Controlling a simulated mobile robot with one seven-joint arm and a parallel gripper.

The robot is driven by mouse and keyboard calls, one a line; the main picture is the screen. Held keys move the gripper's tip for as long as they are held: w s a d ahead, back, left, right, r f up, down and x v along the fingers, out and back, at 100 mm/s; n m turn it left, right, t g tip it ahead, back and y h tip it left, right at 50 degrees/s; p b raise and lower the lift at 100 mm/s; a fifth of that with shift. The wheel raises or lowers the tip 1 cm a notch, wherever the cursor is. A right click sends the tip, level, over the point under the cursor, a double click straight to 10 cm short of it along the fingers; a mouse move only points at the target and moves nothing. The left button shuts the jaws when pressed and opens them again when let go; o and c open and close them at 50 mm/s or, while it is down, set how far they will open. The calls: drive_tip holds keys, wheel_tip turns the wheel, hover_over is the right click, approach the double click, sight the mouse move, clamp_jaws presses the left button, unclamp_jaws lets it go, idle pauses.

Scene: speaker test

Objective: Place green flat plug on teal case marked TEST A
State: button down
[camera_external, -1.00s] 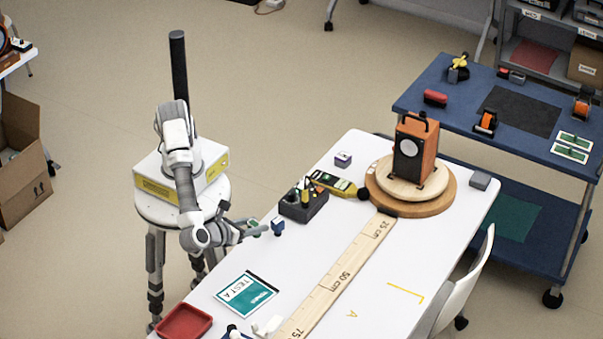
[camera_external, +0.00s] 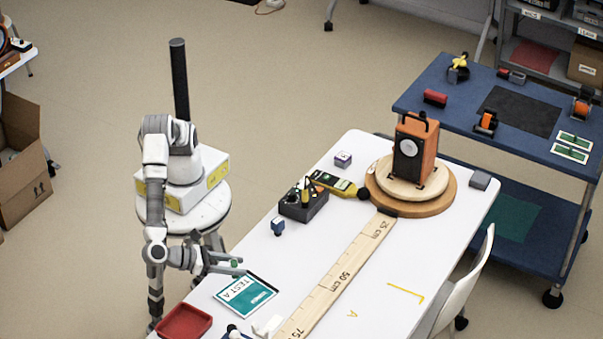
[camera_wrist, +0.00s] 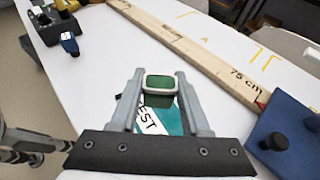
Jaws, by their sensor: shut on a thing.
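The green flat plug (camera_wrist: 159,84) has a pale rim and sits between the fingertips of my gripper (camera_wrist: 159,88) in the wrist view. My gripper is shut on it and holds it over the case, with a dark shadow below it. The plug also shows small in the external view (camera_external: 235,262), at my gripper (camera_external: 232,266). The teal case marked TEST A (camera_external: 246,297) lies flat on the white table. In the wrist view the case (camera_wrist: 170,122) is partly hidden by the plug and fingers.
A red tray (camera_external: 185,322) lies at the near left. A wooden ruler (camera_external: 335,285) runs along the table. A blue piece (camera_external: 278,227) and a dark holder with tools (camera_external: 303,205) stand farther back. A blue base with black knobs (camera_wrist: 285,140) is right of my gripper.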

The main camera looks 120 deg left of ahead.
drive_tip(key=shift+w+a+f+b, duration=0.15)
drive_tip(key=shift+w+a+f, duration=0.15)
drive_tip(key=shift+w+f, duration=0.25)
drive_tip(key=shift+w+a+f+b, duration=0.15)
drive_tip(key=shift+w+a+f, duration=0.15)
drive_tip(key=shift+w, duration=0.35)
drive_tip(key=shift+f+b, duration=0.8)
drive_tip(key=shift+f, duration=1.1)
drive_tip(key=shift+f, duration=0.1)
drive_tip(key=shift+c, duration=1.9)
unclamp_jaws()
drive_tip(key=shift+s+d+r, duration=0.1)
drive_tip(key=shift+r, duration=0.1)
drive_tip(key=p+v, duration=0.3)
drive_tip(key=v, duration=0.8)
drive_tip(key=shift+s+d+p, duration=0.3)
drive_tip(key=shift+p, duration=0.1)
